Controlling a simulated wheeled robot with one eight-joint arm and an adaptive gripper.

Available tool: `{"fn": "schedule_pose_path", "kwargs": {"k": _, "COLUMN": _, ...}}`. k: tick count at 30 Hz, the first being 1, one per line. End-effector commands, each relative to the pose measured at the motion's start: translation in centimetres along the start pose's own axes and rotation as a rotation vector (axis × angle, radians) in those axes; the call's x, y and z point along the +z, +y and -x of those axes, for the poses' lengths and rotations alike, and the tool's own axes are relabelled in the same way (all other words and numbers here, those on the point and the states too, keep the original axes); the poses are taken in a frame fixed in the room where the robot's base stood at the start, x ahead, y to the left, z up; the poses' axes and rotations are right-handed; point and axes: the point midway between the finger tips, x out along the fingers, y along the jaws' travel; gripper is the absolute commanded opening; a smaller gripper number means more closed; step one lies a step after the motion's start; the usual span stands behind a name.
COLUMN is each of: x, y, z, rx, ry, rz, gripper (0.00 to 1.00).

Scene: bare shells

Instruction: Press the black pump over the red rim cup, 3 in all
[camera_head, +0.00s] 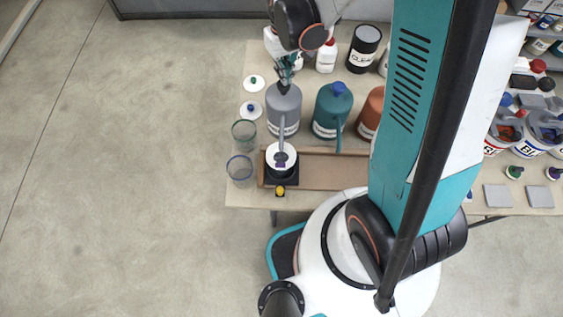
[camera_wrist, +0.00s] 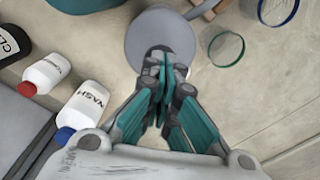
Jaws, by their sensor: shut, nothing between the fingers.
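A grey bottle (camera_head: 284,108) with a dark grey pump spout (camera_head: 282,135) stands at the left of a row on the table. Its round grey top also shows in the wrist view (camera_wrist: 138,42). My gripper (camera_head: 284,88) is shut and empty, pointing down at the pump top; it also shows in the wrist view (camera_wrist: 165,75). The pump head is hidden behind the fingers, and I cannot tell whether they touch it. The spout reaches over a round white vessel (camera_head: 270,161) on a black stand (camera_head: 280,180). I cannot make out a red rim there.
A teal bottle (camera_head: 331,108) and an orange-brown bottle (camera_head: 370,112) stand to the right. Clear cups with a green rim (camera_head: 244,134) and a blue rim (camera_head: 240,169) stand to the left. A brown tray (camera_head: 335,172) lies in front. White bottles (camera_wrist: 82,105) are near my wrist.

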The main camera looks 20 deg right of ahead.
Motion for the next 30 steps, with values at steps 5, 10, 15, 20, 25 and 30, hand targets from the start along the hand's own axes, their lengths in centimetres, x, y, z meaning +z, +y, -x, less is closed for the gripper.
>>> {"fn": "schedule_pose_path", "kwargs": {"k": 5, "x": 0.0, "y": 0.0, "z": -0.1, "rx": 0.000, "ry": 0.000, "rz": 0.000, "gripper": 0.00}}
{"fn": "schedule_pose_path", "kwargs": {"k": 10, "x": 0.0, "y": 0.0, "z": -0.6, "rx": 0.000, "ry": 0.000, "rz": 0.000, "gripper": 0.00}}
{"fn": "schedule_pose_path", "kwargs": {"k": 15, "x": 0.0, "y": 0.0, "z": -1.2, "rx": 0.000, "ry": 0.000, "rz": 0.000, "gripper": 0.00}}
{"fn": "schedule_pose_path", "kwargs": {"k": 20, "x": 0.0, "y": 0.0, "z": -1.7, "rx": 0.000, "ry": 0.000, "rz": 0.000, "gripper": 0.00}}
{"fn": "schedule_pose_path", "kwargs": {"k": 25, "x": 0.0, "y": 0.0, "z": -2.2, "rx": 0.000, "ry": 0.000, "rz": 0.000, "gripper": 0.00}}
{"fn": "schedule_pose_path", "kwargs": {"k": 30, "x": 0.0, "y": 0.0, "z": -2.8, "rx": 0.000, "ry": 0.000, "rz": 0.000, "gripper": 0.00}}
